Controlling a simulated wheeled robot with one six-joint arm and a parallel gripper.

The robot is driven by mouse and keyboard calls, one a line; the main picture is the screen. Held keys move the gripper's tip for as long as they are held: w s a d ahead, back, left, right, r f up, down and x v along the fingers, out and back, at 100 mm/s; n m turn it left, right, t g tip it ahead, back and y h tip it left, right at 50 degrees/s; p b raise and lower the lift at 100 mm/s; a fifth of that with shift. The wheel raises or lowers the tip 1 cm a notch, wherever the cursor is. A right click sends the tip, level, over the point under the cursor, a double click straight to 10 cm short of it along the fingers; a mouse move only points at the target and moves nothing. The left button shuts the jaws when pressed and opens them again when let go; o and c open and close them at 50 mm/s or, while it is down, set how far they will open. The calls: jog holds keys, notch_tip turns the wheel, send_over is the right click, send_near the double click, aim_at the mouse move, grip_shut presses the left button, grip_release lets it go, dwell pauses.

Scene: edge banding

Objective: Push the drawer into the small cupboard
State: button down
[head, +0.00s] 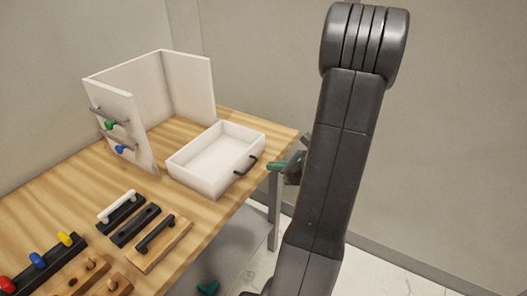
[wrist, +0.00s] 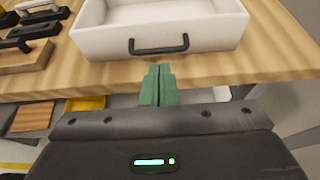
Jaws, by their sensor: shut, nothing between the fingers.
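The drawer (head: 211,173) is a white open-topped box with a dark bar handle (head: 246,164) on its front. It sits on the wooden table near the edge, in front of the small cupboard and apart from it. The cupboard (head: 134,130) is white, with an open front and no top visible. In the wrist view the drawer (wrist: 85,45) lies straight ahead, its handle (wrist: 158,50) facing me. My gripper (wrist: 158,68) has green fingertips, shut together and empty, just short of the handle and at the table edge. In the head view the arm partly hides my gripper (head: 280,166).
The wooden table (head: 185,208) carries dark and wooden blocks with handles (head: 160,240) and several coloured knobs (head: 38,261) at the front left. The cupboard's left side bears handles and knobs (head: 110,125). Bare tabletop lies between drawer and cupboard.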

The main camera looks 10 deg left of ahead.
jog(key=b, duration=0.3)
send_near(198, 142)
jog(key=shift+w+a+f, duration=0.1)
jog(key=shift+w+f, duration=0.05)
jog(key=shift+f, duration=2.35)
jog(key=shift+w+a+p, duration=0.15)
jog(key=shift+w+a, duration=0.5)
jog(key=shift+a, duration=1.15)
jog(key=shift+w+a+p, duration=0.2)
jog(key=shift+w+a, duration=0.45)
jog(key=shift+a, duration=1.15)
jog(key=shift+w+a+p, duration=0.15)
jog(key=shift+w+a, duration=0.5)
jog(key=shift+a, duration=1.15)
jog(key=shift+r+v, duration=0.2)
jog(key=shift+v, duration=3.25)
jog(key=shift+a, duration=0.1)
